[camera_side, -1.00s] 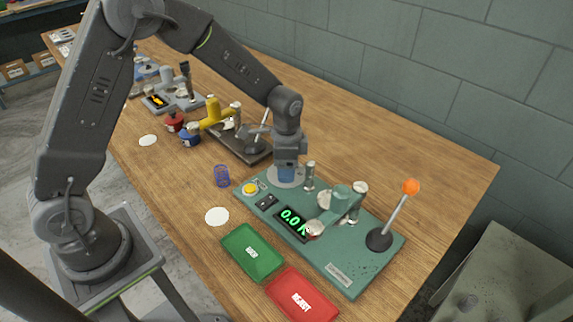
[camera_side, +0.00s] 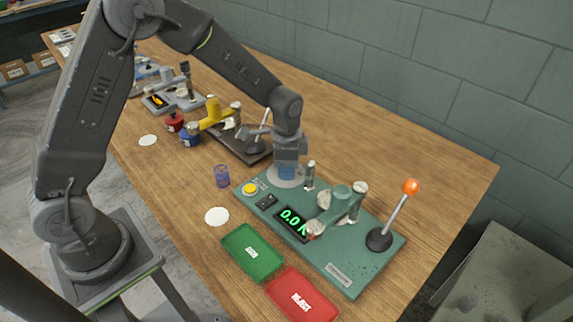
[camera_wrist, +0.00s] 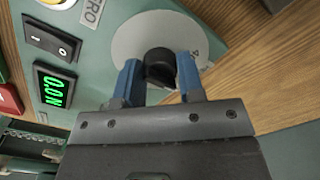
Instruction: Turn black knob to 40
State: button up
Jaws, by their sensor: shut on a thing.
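The black knob (camera_wrist: 158,62) sits on a pale round dial plate (camera_wrist: 128,42) on the green spring coiler (camera_side: 345,270). In the wrist view my gripper (camera_wrist: 159,75) has its blue fingers on both sides of the knob, shut on it. In the side view my gripper (camera_side: 287,172) points straight down over the dial plate, and its fingers and wrist hide the knob. The dial's numbers are mostly hidden or too small to read, so the knob's setting cannot be told. The green display (camera_wrist: 53,90) reads 0.0 N.
A yellow button (camera_side: 250,188) and a rocker switch (camera_side: 266,202) are close to the dial. A lever with an orange ball (camera_side: 411,186) stands at the machine's right end. Green (camera_side: 270,268) and red (camera_side: 318,309) trays lie in front. A blue wire cup (camera_side: 222,177) stands left.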

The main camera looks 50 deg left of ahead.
jog(key=n, duration=0.4)
jog(key=shift+n, duration=2.3)
jog(key=o, duration=0.9)
jog(key=shift+r, duration=6.9)
